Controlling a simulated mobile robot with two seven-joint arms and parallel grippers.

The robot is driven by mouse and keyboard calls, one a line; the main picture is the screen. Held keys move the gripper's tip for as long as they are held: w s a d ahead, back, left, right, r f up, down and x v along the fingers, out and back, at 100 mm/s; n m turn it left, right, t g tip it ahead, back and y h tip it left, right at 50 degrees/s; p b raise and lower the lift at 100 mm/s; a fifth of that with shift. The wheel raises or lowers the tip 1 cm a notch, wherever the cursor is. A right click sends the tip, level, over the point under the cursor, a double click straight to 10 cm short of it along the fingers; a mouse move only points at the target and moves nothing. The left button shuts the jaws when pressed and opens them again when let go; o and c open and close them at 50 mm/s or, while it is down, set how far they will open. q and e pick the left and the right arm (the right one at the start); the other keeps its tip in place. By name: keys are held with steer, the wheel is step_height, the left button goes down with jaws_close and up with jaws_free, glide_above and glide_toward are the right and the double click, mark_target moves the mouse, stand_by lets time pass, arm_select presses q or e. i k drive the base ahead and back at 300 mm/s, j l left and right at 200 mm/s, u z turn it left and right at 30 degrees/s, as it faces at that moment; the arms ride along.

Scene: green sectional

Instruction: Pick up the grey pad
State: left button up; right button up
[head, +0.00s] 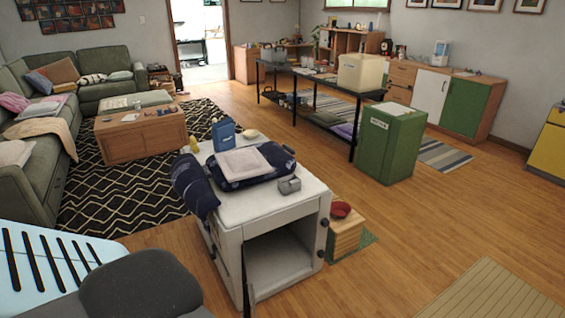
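A pale grey, square, flat pad (243,163) lies on top of a dark blue patterned cloth item (270,160). Both rest on the white cabinet (262,205) in the middle of the view. The pad lies nearly flat and its upper face is uncovered. Neither of my grippers shows in the head view, so their distance from the pad cannot be seen.
On the cabinet stand a blue box (223,134), a small grey metal object (289,185) and a dark blue mitt-like cloth (194,185) over its left edge. The cabinet front is open. A green bin (390,143) stands behind right. Wooden floor (420,220) is clear at right.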

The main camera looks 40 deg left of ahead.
mark_target(235, 165)
steer(key=i+l, duration=0.2)
steer(key=i, duration=0.15)
steer(key=i+l, duration=0.15)
steer(key=i, duration=0.25)
steer(key=i+l+z, duration=0.1)
steer(key=i, duration=0.25)
steer(key=i+u, duration=0.6)
steer(key=u, duration=0.2)
steer(key=i+l+u, duration=0.1)
steer(key=i+u, duration=0.25)
steer(key=i+j+u, duration=0.15)
steer(key=u, duration=0.25)
steer(key=i+u, duration=0.65)
steer(key=u, duration=0.15)
steer(key=i+u, duration=0.2)
steer(key=i, duration=0.25)
